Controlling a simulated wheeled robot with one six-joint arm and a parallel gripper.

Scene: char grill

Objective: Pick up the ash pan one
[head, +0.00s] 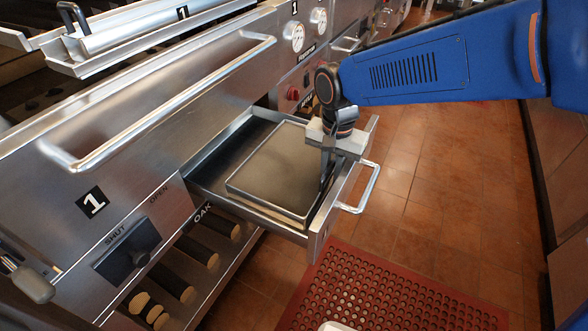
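A rectangular pan with a thin metal rim (236,189) and a flat grey-brown fill sits in a pulled-out steel drawer (318,240) under the grill front marked 1. I take this to be ash pan one; no label shows on it. My gripper (324,190) points down over the drawer at the pan's right end, between the pan and the drawer's handle (366,188). Its dark fingers reach down to about the pan's right rim. The fingers overlap in this view, so their gap and any contact with the rim are hidden.
A long bar handle (165,110) crosses the grill door above the drawer. A red perforated mat (380,295) lies on the tiled floor, which is mostly clear at right.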

